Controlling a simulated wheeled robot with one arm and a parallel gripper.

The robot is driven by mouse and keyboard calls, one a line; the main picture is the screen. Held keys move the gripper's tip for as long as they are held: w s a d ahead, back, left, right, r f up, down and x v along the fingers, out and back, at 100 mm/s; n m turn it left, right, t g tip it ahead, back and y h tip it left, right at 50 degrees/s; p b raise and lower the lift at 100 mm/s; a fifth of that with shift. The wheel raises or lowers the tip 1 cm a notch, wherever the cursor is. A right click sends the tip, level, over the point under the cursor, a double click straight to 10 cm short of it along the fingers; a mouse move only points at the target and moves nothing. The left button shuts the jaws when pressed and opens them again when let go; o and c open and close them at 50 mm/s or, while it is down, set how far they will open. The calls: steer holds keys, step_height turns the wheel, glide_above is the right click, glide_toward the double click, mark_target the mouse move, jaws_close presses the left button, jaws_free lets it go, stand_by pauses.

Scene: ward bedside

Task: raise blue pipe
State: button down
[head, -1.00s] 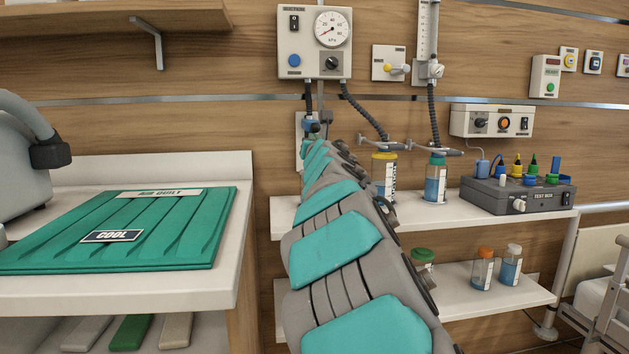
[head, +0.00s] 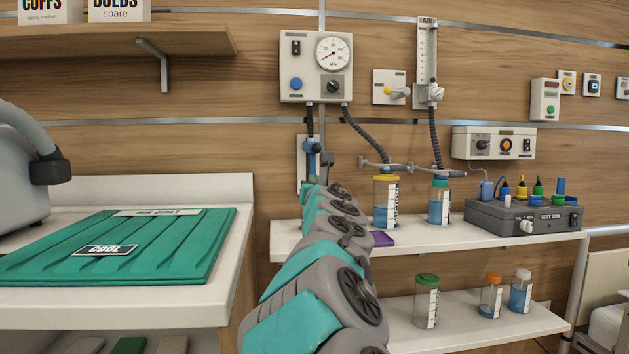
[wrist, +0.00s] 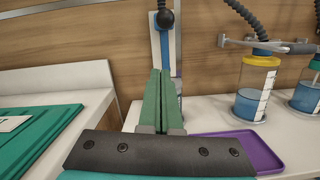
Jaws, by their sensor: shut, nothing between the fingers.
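A slim upright blue pipe (head: 313,166) runs down a white wall plate (head: 302,158), below a dark rounded knob. In the wrist view the blue pipe (wrist: 164,48) shows straight beyond my fingertips, under a black ball (wrist: 164,19). My gripper (wrist: 162,72) has its green fingers together with nothing between them. The fingers point at the plate and hide the pipe's lower end. I cannot tell whether they touch it.
A purple tray (wrist: 240,150) lies on the shelf (head: 440,238) right of my gripper. Two jars, one yellow-lidded (head: 386,203) and one teal-lidded (head: 439,202), stand beyond it. A counter with a green quilt (head: 120,245) is left. A suction unit (head: 316,68) hangs above.

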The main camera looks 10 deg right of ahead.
steer(key=shift+s+f, duration=0.2)
steer(key=shift+s, duration=1.25)
steer(key=shift+s+f, duration=0.15)
steer(key=shift+s, duration=1.25)
